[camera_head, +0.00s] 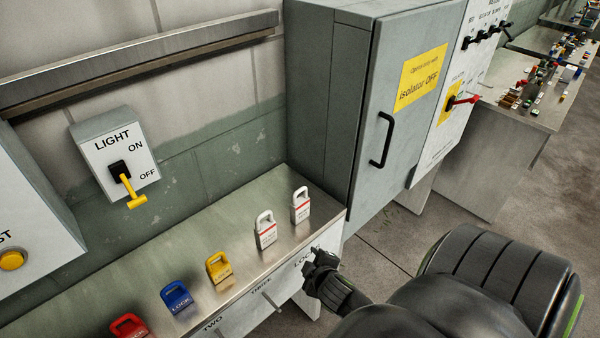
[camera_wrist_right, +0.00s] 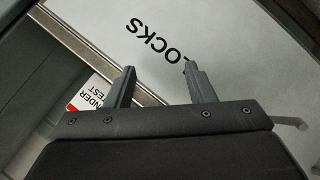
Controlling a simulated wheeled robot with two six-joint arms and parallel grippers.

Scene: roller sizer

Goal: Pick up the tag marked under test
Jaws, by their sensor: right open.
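Two white tags with a red stripe and a shackle-like top stand near the right end of the steel shelf (camera_head: 218,232): one tag (camera_head: 265,233) on the left and one tag (camera_head: 300,207) close to the shelf's end. Their print is too small to read in the head view. In the right wrist view a white tag (camera_wrist_right: 92,94) reading "NDER TEST" shows beyond the left finger, partly hidden by it. My right gripper (camera_head: 318,262) is at the shelf's front edge, below the tags and apart from them. It is open and empty in the wrist view (camera_wrist_right: 155,70). My left gripper is out of view.
Red (camera_head: 129,326), blue (camera_head: 176,296) and yellow (camera_head: 219,267) padlock-shaped pieces stand in a row on the shelf. A grey cabinet (camera_head: 335,100) rises beyond the shelf's right end. A light switch box (camera_head: 108,145) hangs on the wall. The shelf behind the tags is clear.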

